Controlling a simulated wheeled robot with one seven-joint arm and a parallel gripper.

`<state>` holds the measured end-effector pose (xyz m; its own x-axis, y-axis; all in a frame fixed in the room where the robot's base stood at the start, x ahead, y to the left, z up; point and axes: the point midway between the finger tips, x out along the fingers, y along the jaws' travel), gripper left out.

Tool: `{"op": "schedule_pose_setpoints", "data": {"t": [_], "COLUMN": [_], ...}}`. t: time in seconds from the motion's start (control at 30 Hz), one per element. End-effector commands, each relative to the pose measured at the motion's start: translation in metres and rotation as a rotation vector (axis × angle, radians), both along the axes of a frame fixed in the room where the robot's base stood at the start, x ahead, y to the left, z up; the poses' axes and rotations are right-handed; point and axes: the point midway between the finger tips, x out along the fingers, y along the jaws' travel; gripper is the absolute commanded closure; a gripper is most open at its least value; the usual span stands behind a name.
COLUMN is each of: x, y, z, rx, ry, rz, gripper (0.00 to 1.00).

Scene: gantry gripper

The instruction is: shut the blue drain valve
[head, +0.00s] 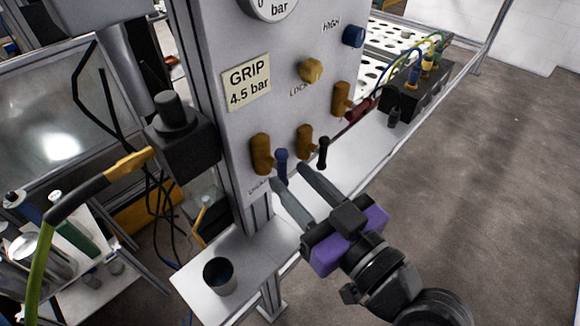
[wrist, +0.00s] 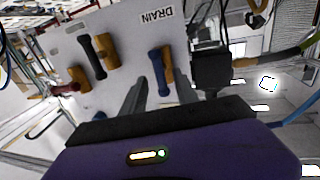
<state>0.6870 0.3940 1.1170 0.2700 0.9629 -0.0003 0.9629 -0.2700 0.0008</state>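The drain valve has a brass body (head: 262,152) low on the grey panel and a blue lever (head: 281,160) that points down the panel. In the wrist view the blue lever (wrist: 157,62) stands beside its brass body (wrist: 168,66), near the DRAIN label (wrist: 157,17). My gripper (head: 290,177) is open in front of the panel, with its two fingers near the lever's free end. In the wrist view the lever's end shows between the fingers, with a gap on each side. I cannot tell how deep the fingers reach.
A second brass valve with a black lever (head: 323,152) is close to the right finger. A brass valve with a red lever (head: 358,110) is further right. A black box (head: 182,138) is left of the panel. A dark cup (head: 219,276) stands on the shelf below.

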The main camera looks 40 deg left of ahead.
Motion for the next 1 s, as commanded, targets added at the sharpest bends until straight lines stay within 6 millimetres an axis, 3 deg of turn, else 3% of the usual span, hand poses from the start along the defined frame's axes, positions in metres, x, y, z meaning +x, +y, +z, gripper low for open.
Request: {"op": "schedule_pose_setpoints", "data": {"t": [0.2,0.5,0.7,1.0], "x": [0.006,0.006,0.006,0.007], "y": [0.019,0.022,0.021,0.021], "z": [0.001,0.0,0.0,0.0], "rx": [0.0,0.0,0.0,0.002], "ry": [0.0,0.0,0.001,0.01], "rz": [0.0,-0.001,-0.001,-0.002], "gripper": [0.64,0.64,1.0,1.0]}}
